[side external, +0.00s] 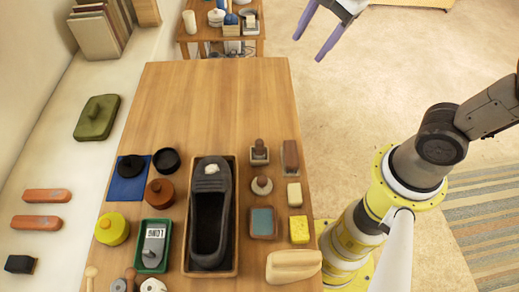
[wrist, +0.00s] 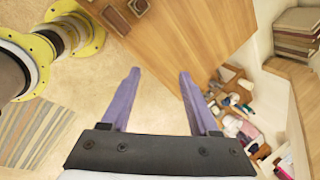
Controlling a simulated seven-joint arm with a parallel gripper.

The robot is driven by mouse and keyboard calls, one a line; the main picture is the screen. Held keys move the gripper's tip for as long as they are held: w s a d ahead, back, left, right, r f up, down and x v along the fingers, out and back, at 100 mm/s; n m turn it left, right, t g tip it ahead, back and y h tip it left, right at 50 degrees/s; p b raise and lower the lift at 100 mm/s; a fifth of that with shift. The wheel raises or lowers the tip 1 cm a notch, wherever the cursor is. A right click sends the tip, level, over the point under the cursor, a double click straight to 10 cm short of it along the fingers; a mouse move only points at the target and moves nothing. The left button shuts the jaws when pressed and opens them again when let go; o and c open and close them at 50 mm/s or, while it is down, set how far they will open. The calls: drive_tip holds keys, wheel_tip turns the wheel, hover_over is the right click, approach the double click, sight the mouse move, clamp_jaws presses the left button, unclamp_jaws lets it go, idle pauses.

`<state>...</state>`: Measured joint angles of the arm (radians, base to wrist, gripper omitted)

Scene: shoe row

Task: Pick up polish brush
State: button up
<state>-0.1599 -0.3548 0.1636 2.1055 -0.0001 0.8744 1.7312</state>
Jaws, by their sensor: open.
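Several small items along the table's right side could be the polish brush, and I cannot tell for sure which one is. A small wooden block with an upright knob (side external: 259,149) sits in a square holder. A brown block (side external: 290,154) lies to its right, and a round piece with a knob (side external: 262,185) is just below. Two brown items (wrist: 115,18) show at the top edge of the wrist view. My gripper (side external: 307,48) has purple fingers, spread and empty, beyond the table's far right corner. The wrist view also shows the gripper (wrist: 159,72) with nothing between its fingers.
A long tray holds a dark shoe (side external: 209,210) mid-table. Sponges (side external: 299,229), a cream cloth (side external: 293,266), round tins (side external: 160,191) and a green tray (side external: 167,253) surround it. The table's far half (side external: 210,95) is bare. A cluttered side table (side external: 222,40) stands behind.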

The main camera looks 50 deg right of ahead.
drive_tip(key=w+a+f+m+g, duration=0.2)
drive_tip(key=w+a+f+m, duration=0.1)
drive_tip(key=w+a+f, duration=0.15)
drive_tip(key=n+g, duration=0.1)
drive_tip(key=g, duration=0.1)
hover_over(259, 141)
wheel_tip(259, 141, down, 9)
drive_tip(key=shift+h, duration=0.3)
wheel_tip(259, 141, down, 13)
drive_tip(key=shift+f, duration=0.15)
drive_tip(key=shift+c, duration=0.3)
clamp_jaws()
